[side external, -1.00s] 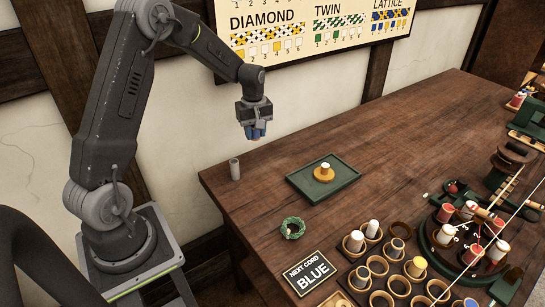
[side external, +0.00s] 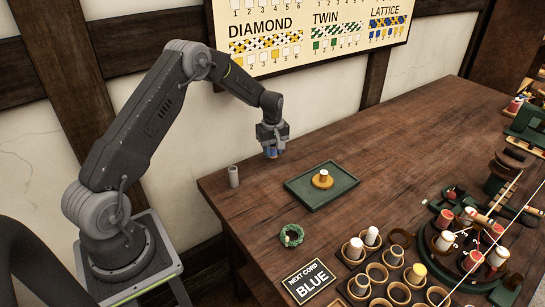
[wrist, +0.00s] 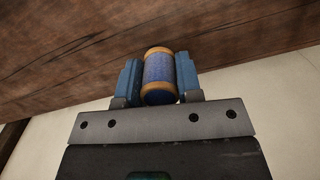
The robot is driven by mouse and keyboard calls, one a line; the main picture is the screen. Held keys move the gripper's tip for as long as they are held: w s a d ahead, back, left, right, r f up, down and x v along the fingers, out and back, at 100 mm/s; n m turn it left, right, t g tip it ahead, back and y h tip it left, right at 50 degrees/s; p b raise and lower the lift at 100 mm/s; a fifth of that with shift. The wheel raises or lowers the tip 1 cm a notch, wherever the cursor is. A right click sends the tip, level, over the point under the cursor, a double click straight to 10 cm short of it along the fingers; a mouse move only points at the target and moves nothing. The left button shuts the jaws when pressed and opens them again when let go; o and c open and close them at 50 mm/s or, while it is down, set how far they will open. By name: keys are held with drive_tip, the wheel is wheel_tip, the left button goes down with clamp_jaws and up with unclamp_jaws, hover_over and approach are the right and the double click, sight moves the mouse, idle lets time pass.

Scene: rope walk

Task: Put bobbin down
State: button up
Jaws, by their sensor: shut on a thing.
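My gripper (side external: 271,153) is shut on a blue bobbin. In the wrist view the blue bobbin (wrist: 159,75) has tan end rims and sits between the two blue fingers of my gripper (wrist: 158,80). In the side view the bobbin is mostly hidden by the fingers. My gripper holds it above the back edge of the wooden table (side external: 300,130), apart from the surface, behind and left of the green tray (side external: 320,205).
A green ring (side external: 291,235), a "NEXT CORD BLUE" sign (side external: 308,281) and a rack with bobbins (side external: 358,274) lie in front. Bare wood surrounds the tray.

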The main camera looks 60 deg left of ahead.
sight(272, 156)
drive_tip(key=shift+f, duration=1.45)
drive_tip(key=shift+f, duration=0.15)
drive_tip(key=o, duration=0.9)
wheel_tip(272, 156, up, 12)
drive_tip(key=shift+r, duration=0.15)
drive_tip(key=s+d+r+m+t, duration=0.2)
drive_tip(key=s+d+r+m, duration=0.2)
drive_tip(key=s+d+r, duration=0.4)
drive_tip(key=s+d+r+m+t, duration=0.1)
drive_tip(key=s+d+r+m, duration=0.3)
drive_tip(key=d+r, duration=0.4)
drive_tip(key=s+d+m+t, duration=0.1)
drive_tip(key=s+d+m, duration=0.1)
drive_tip(key=s, duration=0.4)
drive_tip(key=s+d+r+m, duration=0.1)
drive_tip(key=s+d+m, duration=0.1)
drive_tip(key=s, duration=0.4)
drive_tip(key=s+d+m+t, duration=0.1)
drive_tip(key=s+d+m, duration=0.1)
drive_tip(key=s, duration=0.3)
drive_tip(key=shift+s+d+r+m+t, duration=0.15)
drive_tip(key=shift+s+d+m+t, duration=0.2)
drive_tip(key=shift+m, duration=0.55)
